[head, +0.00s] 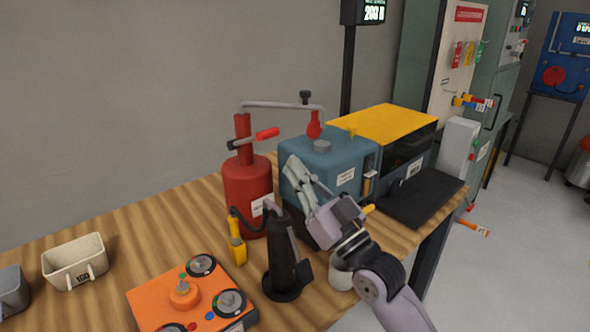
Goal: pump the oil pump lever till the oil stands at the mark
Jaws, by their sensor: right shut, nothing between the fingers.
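The red oil pump (247,190) stands on the wooden bench. Its lever (265,135), with a red grip, points right and slightly up from the pump's neck. A grey pipe (275,105) runs from the pump top to a red nozzle (314,126) above the blue-grey box (325,155). A narrow fitting (368,185) shows on the box's right side; I cannot make out an oil level or mark. My right gripper (298,172) is shut and empty in front of the box, below and right of the lever grip, apart from it. My left gripper is out of view.
A black stand-like tool (283,255) and a yellow-handled tool (236,243) are in front of the pump. An orange control box (190,295) and a cream bin (75,262) stand left. A yellow-topped machine (385,125) stands right. Bare bench lies left of the pump.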

